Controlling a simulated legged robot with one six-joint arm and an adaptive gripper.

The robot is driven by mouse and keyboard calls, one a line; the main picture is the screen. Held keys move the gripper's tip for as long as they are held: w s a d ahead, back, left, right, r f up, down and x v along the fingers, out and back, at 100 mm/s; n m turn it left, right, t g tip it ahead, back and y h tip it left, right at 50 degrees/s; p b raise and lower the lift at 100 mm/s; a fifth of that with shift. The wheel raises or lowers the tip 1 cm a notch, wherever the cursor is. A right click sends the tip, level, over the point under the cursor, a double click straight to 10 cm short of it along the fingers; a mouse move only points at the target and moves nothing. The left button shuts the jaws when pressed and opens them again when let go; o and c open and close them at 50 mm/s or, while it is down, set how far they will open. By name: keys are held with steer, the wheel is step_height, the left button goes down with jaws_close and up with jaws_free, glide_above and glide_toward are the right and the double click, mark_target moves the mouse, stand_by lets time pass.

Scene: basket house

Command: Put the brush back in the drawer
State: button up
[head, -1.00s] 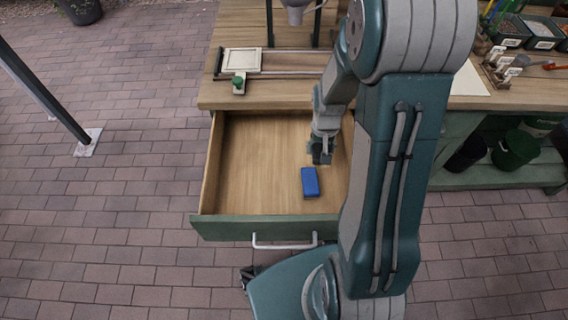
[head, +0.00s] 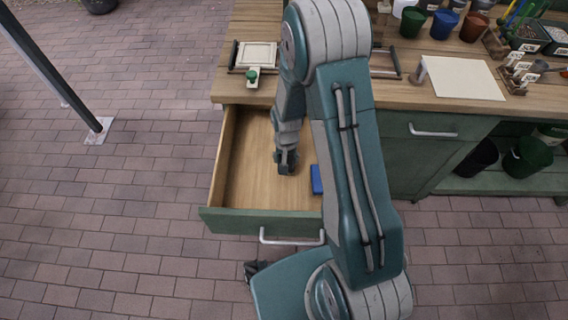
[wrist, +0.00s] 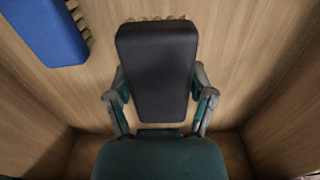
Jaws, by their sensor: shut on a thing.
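My gripper (head: 286,164) is inside the open green drawer (head: 240,222), low over its wooden floor. In the wrist view, my gripper (wrist: 159,85) is shut on a dark grey brush (wrist: 156,60), with a finger on each side of it. A row of pale bristles shows past its far end. A second, blue brush (wrist: 50,28) lies in the drawer at upper left of the wrist view. In the head view, the blue brush (head: 317,179) is partly hidden by my arm. I cannot tell whether the held brush touches the drawer floor.
The drawer is pulled out from a wooden workbench (head: 400,95). Its left side has bare floor. On the bench stand a framed tray (head: 257,56), a white sheet (head: 462,78) and several pots at the back. A shut drawer (head: 435,130) is to the right.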

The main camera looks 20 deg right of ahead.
steer(key=shift+w+a+f, duration=0.15)
steer(key=shift+a+f, duration=0.05)
steer(key=shift+w+a+f, duration=0.1)
steer(key=shift+f, duration=1.6)
steer(key=shift+f, duration=0.1)
steer(key=o, duration=1)
steer(key=shift+o, duration=0.2)
